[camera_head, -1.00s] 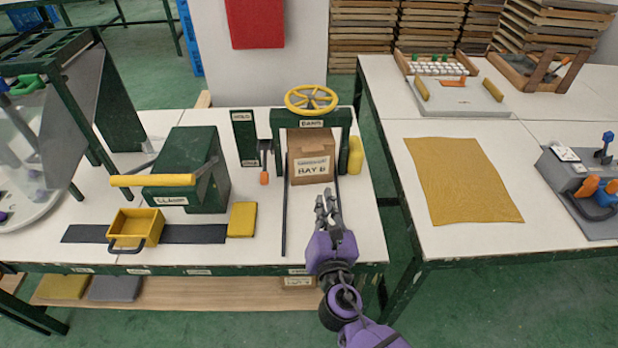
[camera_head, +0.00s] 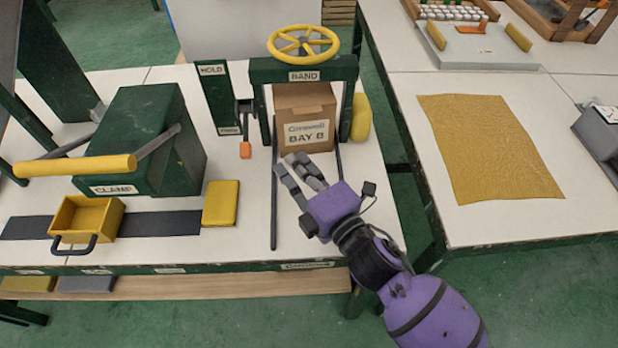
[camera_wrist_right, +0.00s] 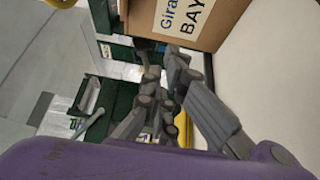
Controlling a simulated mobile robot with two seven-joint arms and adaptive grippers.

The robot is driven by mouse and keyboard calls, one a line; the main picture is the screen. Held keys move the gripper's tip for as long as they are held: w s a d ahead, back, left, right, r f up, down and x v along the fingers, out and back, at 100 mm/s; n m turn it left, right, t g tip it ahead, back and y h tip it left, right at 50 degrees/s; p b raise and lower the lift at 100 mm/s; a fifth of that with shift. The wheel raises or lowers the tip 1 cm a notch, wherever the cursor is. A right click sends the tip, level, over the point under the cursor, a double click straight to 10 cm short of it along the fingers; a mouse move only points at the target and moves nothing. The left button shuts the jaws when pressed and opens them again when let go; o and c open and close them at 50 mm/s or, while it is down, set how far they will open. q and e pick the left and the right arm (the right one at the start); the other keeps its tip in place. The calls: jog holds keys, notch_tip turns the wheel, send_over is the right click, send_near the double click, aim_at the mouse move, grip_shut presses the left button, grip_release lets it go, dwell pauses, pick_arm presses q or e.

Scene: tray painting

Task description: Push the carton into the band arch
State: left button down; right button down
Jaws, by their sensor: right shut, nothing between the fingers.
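The brown carton (camera_head: 305,109), labelled BAY 8, stands upright between the two posts of the green band arch (camera_head: 261,76). Its front face is toward me and its rear is hidden under the arch's beam. My right gripper (camera_head: 296,160) is shut and empty, with its fingertips low at the carton's front left. The head view does not settle whether they touch it. In the right wrist view the carton (camera_wrist_right: 218,22) fills the top, just beyond the fingertips (camera_wrist_right: 165,62). My left gripper is not in view.
A yellow handwheel (camera_head: 303,42) tops the arch. Dark rails run along the carton's sides. A yellow cylinder (camera_head: 361,118) stands right of the arch; an orange-tipped lever (camera_head: 245,149) hangs left. The green clamp (camera_head: 140,135), yellow tray (camera_head: 87,219) and yellow block (camera_head: 220,203) lie further left.

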aim_at(290, 130)
jog(key=w, duration=0.4)
jog(key=shift+w+a, duration=0.2)
jog(key=shift+a, duration=0.05)
jog(key=shift+w+d, duration=0.2)
jog(key=shift+w, duration=0.5)
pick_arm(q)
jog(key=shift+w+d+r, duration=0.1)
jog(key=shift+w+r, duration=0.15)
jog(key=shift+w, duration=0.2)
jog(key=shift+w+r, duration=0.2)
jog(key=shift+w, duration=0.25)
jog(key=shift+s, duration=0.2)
pick_arm(e)
jog(key=shift+w+d+r+p, duration=0.1)
jog(key=shift+w+d+p, duration=0.15)
jog(key=shift+w+p, duration=0.5)
jog(key=shift+w, duration=0.35)
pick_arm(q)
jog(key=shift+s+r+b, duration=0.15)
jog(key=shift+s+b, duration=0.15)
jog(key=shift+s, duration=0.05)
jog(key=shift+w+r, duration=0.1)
pick_arm(e)
jog(key=shift+s+d+f, duration=0.1)
jog(key=shift+s+f, duration=0.05)
jog(key=shift+f, duration=0.05)
